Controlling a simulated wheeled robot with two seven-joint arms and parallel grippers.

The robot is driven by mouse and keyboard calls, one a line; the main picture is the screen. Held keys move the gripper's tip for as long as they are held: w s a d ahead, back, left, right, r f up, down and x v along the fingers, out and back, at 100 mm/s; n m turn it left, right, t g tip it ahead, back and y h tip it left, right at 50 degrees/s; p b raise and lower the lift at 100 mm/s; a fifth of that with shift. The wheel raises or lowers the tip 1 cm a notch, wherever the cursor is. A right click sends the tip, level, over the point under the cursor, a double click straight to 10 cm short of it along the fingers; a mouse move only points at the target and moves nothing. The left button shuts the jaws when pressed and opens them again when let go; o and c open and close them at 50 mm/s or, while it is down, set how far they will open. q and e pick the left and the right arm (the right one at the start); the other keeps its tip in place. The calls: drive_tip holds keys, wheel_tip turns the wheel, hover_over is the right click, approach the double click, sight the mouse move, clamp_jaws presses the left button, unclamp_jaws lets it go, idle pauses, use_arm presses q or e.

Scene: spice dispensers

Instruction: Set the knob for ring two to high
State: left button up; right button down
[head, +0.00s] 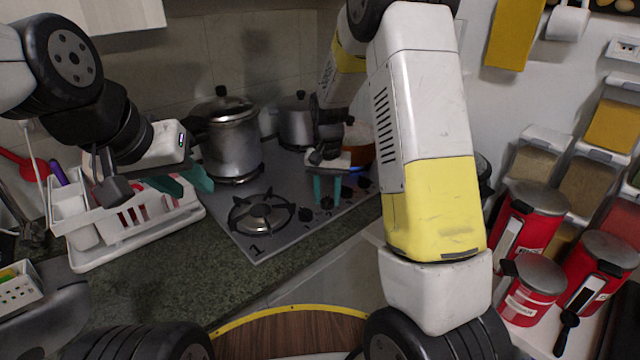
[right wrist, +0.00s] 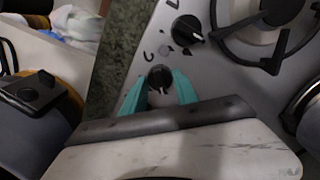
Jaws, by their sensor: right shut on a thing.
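The grey hob (head: 236,228) has a row of black knobs along its front edge. My right gripper (head: 328,199) reaches down to this row, fingertips at the knobs. In the right wrist view its teal fingers (right wrist: 160,88) are shut around a round knob (right wrist: 160,75), one on each side. The knob's ring number and exact setting cannot be read. A neighbouring black knob (right wrist: 187,30) stands apart, with flame marks beside it. My left gripper (head: 185,184) is open and empty above the dish rack, its teal fingers apart.
A bare burner (head: 262,213) marked 1 is at the front left. A tall pot (head: 231,143) and a second pot (head: 296,122) stand behind. A blue flame shows near an orange pan (head: 361,156). A white dish rack (head: 135,238) is left; red canisters (head: 531,221) are right.

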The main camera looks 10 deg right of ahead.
sight(327, 197)
drive_tip(key=c, duration=0.9)
unclamp_jaws()
drive_tip(key=shift+c, duration=0.2)
wheel_tip(327, 197, up, 8)
drive_tip(key=shift+f, duration=0.2)
drive_tip(key=shift+r, duration=0.15)
